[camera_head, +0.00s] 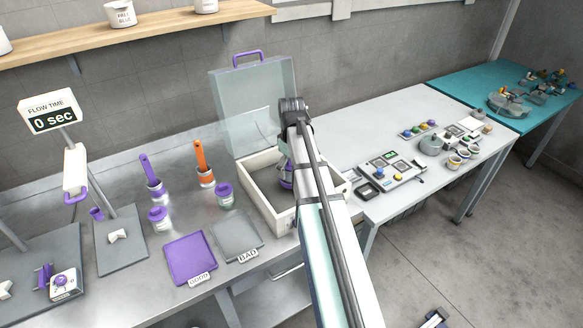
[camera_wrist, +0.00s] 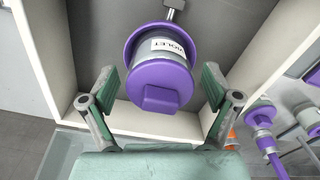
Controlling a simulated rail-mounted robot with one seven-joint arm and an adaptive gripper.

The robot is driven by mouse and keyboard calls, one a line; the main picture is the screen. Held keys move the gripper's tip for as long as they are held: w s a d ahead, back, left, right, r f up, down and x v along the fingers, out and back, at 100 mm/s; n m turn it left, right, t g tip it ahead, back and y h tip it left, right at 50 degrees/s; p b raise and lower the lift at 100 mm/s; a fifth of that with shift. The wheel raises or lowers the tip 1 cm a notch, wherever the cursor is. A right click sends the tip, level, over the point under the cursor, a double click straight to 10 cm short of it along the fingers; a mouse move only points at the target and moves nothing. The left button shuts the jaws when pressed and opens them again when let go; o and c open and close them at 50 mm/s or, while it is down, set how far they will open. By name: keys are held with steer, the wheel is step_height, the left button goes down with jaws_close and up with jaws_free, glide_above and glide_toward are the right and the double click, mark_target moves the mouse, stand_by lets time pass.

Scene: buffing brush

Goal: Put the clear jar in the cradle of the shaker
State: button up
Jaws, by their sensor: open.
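In the wrist view a jar (camera_wrist: 155,83) with a purple lid and a "VIOLET" label is inside the shaker's white box (camera_wrist: 233,82). A larger purple cup-like ring (camera_wrist: 131,48), apparently the cradle, lies behind the jar's body, with a metal rod (camera_wrist: 173,6) beyond it. The jar appears seated in it; the contact is hidden. My gripper (camera_wrist: 158,87) is open, one finger on each side of the jar lid, with gaps showing. In the head view the shaker box (camera_head: 264,207) has its clear lid (camera_head: 252,108) raised, and my arm hides most of its inside.
Two purple-lidded jars (camera_head: 158,218) (camera_head: 225,196) stand left of the box, near purple (camera_head: 149,168) and orange (camera_head: 201,158) brushes in cans. Purple GOOD (camera_head: 189,256) and grey BAD (camera_head: 236,237) mats lie in front. A control panel (camera_head: 392,168) is right of the box.

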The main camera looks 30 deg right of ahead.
step_height(320, 180, up, 12)
steer(key=b, duration=0.3)
steer(key=shift+r, duration=0.15)
stand_by(1.5)
